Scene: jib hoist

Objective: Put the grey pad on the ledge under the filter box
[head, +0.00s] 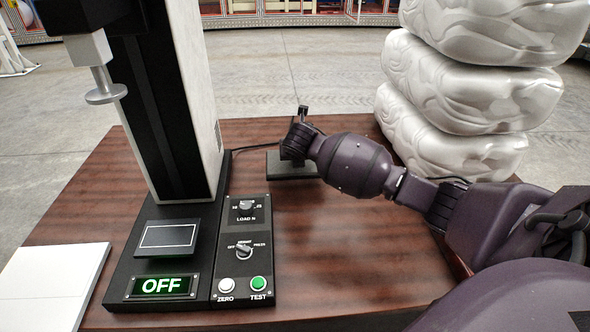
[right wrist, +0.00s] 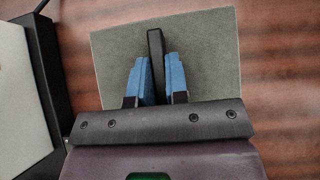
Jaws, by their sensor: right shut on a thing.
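The grey pad (right wrist: 208,45) lies flat below my right gripper (right wrist: 156,62) in the right wrist view, with a dark upright handle (right wrist: 155,42) on it. The blue fingers are shut on that handle, one on each side. In the head view the pad (head: 289,168) is a dark grey plate at table level, right of the black machine, partly hidden by my right gripper (head: 300,137). I cannot tell whether it touches the table. My left gripper is not in view. I see nothing that is clearly a filter box or its ledge.
A tall press stand (head: 170,100) with a round foot (head: 105,92) stands left on the wooden table (head: 330,255). Its panel (head: 243,250) has knobs and buttons; the display (head: 162,286) reads OFF. A white board (head: 50,285) lies left. White lumpy sacks (head: 470,85) are stacked behind right.

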